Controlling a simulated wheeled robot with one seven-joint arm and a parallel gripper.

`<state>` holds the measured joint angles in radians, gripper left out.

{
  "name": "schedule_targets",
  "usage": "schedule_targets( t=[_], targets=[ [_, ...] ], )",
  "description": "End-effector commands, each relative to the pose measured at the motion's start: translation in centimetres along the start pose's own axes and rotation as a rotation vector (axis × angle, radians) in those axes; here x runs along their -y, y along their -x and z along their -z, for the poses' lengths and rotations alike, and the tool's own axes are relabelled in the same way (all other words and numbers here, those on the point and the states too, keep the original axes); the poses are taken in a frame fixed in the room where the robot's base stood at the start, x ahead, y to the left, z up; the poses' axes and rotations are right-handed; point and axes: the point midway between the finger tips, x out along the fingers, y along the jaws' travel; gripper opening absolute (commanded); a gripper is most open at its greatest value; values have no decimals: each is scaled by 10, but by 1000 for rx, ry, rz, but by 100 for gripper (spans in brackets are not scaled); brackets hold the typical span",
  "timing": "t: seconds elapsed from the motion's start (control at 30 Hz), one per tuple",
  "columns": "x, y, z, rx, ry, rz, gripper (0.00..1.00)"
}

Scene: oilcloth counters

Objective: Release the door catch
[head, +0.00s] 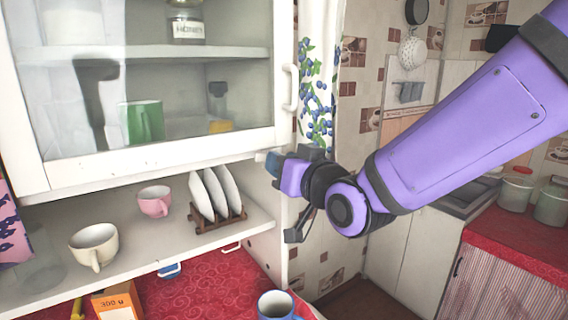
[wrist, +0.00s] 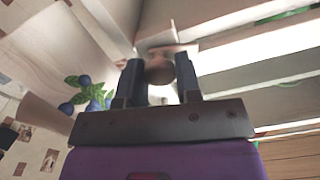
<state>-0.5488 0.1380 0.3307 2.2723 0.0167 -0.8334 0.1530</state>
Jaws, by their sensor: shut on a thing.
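The glass-fronted white cabinet door (head: 150,155) is closed, with a white handle (head: 290,88) on its right side. My gripper (head: 271,163) is at the door's lower right corner, just below the handle. In the wrist view my gripper (wrist: 161,82) has its two dark fingers on either side of a small rounded brownish piece (wrist: 160,70), which looks like the door catch. The fingers are shut on it. In the head view the catch is hidden behind the fingers. The wrist view is blurred.
Below the door an open shelf (head: 130,255) holds a cream cup (head: 93,245), a pink cup (head: 154,201) and plates (head: 216,192) in a rack. A berry-patterned curtain (head: 318,90) hangs right beside the door. A blue mug (head: 277,305) stands on the red counter below.

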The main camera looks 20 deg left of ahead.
Motion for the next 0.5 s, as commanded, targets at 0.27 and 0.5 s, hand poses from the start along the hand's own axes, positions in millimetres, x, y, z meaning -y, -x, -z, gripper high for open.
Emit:
schedule_targets(
  t=[0.27, 0.5],
  targets=[
    [0, 0, -2, 4, 153, 0, 8],
    [0, 0, -2, 5, 213, 0, 8]
  ],
)
